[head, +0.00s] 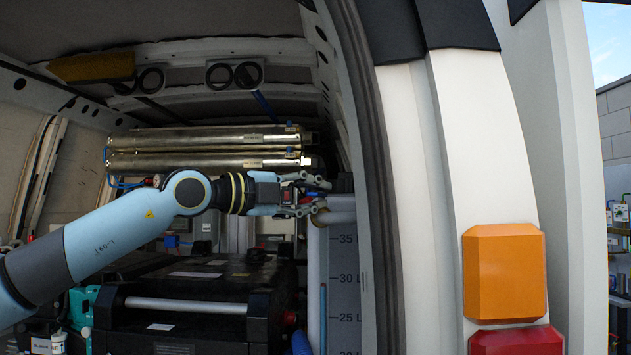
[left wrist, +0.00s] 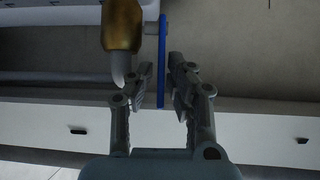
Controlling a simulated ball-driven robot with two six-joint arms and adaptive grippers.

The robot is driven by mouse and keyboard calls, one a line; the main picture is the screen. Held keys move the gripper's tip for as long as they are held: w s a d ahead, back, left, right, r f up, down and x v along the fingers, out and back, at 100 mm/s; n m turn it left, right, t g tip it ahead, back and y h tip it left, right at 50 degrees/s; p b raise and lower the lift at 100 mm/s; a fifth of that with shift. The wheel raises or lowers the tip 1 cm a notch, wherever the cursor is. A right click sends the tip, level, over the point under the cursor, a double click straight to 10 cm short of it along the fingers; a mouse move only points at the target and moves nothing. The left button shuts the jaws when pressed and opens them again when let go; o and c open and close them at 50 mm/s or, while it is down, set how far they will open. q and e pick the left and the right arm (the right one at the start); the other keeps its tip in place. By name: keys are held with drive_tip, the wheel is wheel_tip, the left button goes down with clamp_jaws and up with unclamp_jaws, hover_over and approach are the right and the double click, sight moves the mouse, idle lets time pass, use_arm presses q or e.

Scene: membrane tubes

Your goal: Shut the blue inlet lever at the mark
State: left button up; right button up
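A blue lever (left wrist: 162,62) shows in the left wrist view, a thin straight bar beside a brass valve body (left wrist: 122,24). My left gripper (left wrist: 160,70) is open there, with one finger on each side of the lever's end and a gap visible on both sides. In the head view my left gripper (head: 318,197) is inside the van, by the pale pipe (head: 344,217) near the right wall. The lever cannot be made out there behind the fingers. I cannot make out the mark. My right gripper is not in view.
Metal membrane tubes (head: 200,150) lie across the van behind my arm. A black case with a grey bar (head: 185,305) fills the space below. The white door pillar (head: 450,150) stands close on the right. A litre scale (head: 344,278) is below the pipe.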

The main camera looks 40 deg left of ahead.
use_arm(q)
drive_tip(key=shift+w+d, duration=0.1)
drive_tip(key=shift+d, duration=0.05)
clamp_jaws()
idle(0.4)
